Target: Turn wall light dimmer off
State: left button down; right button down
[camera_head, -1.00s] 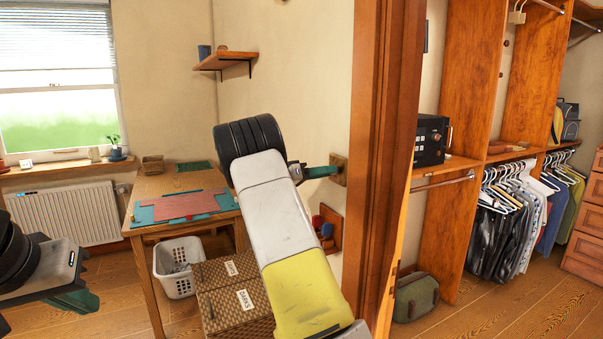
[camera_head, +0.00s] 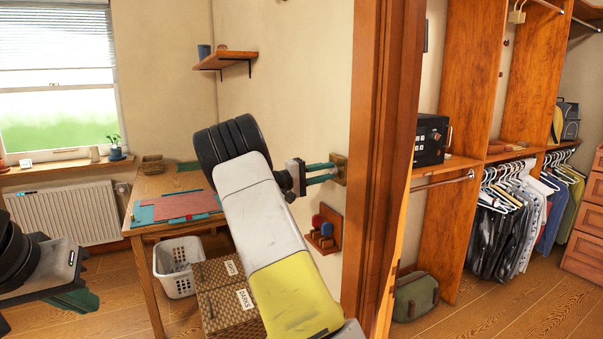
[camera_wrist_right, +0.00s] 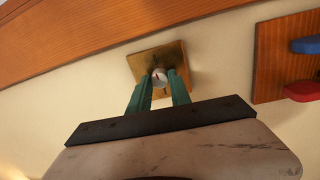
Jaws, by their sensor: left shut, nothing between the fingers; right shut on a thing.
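The wall light dimmer is a square brass plate (camera_wrist_right: 172,57) with a small round pale knob (camera_wrist_right: 159,76) that has a red mark. In the head view the plate (camera_head: 339,169) is on the wall beside the wooden door frame. My right gripper (camera_head: 334,172) reaches to it with its green fingers. In the right wrist view its fingertips (camera_wrist_right: 160,80) stand on either side of the knob, shut on it. My left gripper (camera_head: 88,302) is low at the left edge, shut and empty, far from the dimmer.
The door frame (camera_head: 384,150) stands just right of the dimmer. A wooden wall rack (camera_head: 330,226) with red and blue items hangs below it. A table (camera_head: 150,187), a laundry basket (camera_head: 178,270) and wicker boxes (camera_head: 222,295) stand at the left.

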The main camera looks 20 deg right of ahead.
jog(key=n, duration=0.5)
jog(key=shift+t, duration=0.3)
jog(key=n, duration=0.4)
jog(key=n+t, duration=0.1)
jog(key=n, duration=0.3)
jog(key=shift+a+n, duration=0.1)
jog(key=shift+n, duration=0.2)
jog(key=shift+s+n+y, duration=0.1)
jog(key=shift+n+y, duration=0.2)
jog(key=shift+n, duration=1.8)
jog(key=c, duration=1.2)
grip_release()
